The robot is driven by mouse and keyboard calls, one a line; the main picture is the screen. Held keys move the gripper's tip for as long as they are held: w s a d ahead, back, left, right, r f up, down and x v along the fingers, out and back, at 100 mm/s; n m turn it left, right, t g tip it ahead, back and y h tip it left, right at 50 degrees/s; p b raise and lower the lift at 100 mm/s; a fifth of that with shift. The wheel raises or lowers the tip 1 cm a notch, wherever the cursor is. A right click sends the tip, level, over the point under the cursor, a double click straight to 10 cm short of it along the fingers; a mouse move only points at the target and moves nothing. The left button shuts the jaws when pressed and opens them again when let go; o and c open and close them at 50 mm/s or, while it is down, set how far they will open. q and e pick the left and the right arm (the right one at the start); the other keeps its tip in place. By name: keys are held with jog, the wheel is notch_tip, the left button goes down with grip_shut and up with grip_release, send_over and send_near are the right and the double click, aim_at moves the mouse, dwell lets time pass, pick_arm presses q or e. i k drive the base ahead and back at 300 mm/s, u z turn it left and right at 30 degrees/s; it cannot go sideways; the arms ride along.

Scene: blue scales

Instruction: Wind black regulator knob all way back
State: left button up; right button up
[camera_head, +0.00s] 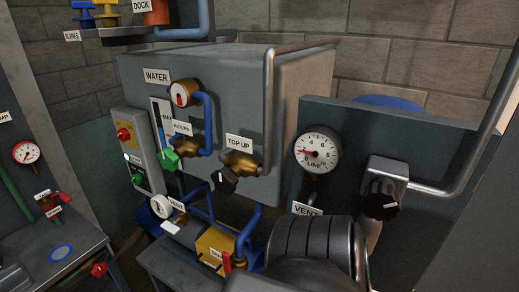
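A black knob (380,206) with a white mark sits at the front of a grey metal regulator body (386,178) on the right panel, with a pipe running off to the upper right. A round LINE gauge (318,152) is to its left, its red needle toward the low left side of the dial. Another black knob (224,181) with a white mark hangs below the brass TOP UP valve on the grey WATER tank. Neither gripper shows. A large ribbed grey arm link, which looks like mine, fills the bottom right, below and left of the regulator knob.
A yellow block with a red handle (226,262) stands below. A side bench with a red-needle gauge (26,153) is at left.

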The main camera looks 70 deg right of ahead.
aim_at(381, 201)
jog(key=i, duration=1.6)
jog(key=z, duration=4.75)
